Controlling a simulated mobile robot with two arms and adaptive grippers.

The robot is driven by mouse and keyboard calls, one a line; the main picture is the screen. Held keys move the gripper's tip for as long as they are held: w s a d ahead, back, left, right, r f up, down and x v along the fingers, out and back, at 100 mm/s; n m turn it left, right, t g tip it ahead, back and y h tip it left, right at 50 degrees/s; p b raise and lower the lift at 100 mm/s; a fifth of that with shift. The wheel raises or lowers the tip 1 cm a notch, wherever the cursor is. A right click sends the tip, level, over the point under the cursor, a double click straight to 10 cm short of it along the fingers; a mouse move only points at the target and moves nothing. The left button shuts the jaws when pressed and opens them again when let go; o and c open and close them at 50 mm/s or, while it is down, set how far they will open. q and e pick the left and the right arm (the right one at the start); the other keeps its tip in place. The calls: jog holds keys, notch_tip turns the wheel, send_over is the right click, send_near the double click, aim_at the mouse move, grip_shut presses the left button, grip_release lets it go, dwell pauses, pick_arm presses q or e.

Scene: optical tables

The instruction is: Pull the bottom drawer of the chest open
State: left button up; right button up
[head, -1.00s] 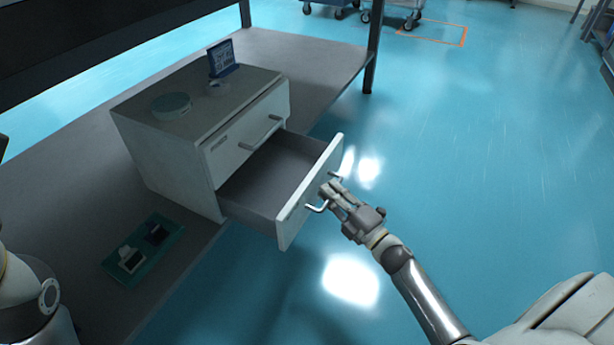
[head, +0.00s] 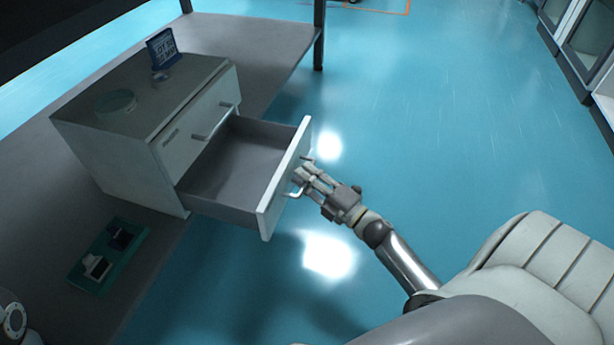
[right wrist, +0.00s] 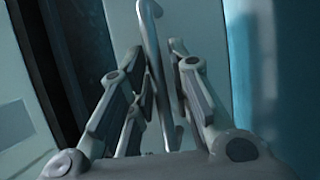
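The white-grey chest (head: 115,165) stands on a grey optical table. Its bottom drawer (head: 232,165) is pulled far out past the table edge, and its inside looks empty. The top drawer (head: 195,130) is shut. My right gripper (head: 303,182) is at the bottom drawer's front. In the right wrist view, the drawer's bar handle (right wrist: 152,40) runs between the fingers, which are closed in on it from both sides. In the head view the fingers partly hide the handle. My left gripper is out of view.
A round greenish object (head: 116,102) and a small blue display (head: 162,48) stand on the chest. A green tray (head: 88,275) with small items lies on the table (head: 165,270) in front. Open blue floor lies to the right; cabinets (head: 575,40) stand far right.

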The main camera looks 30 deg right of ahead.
jog(key=v, duration=1.2)
dwell(0.4)
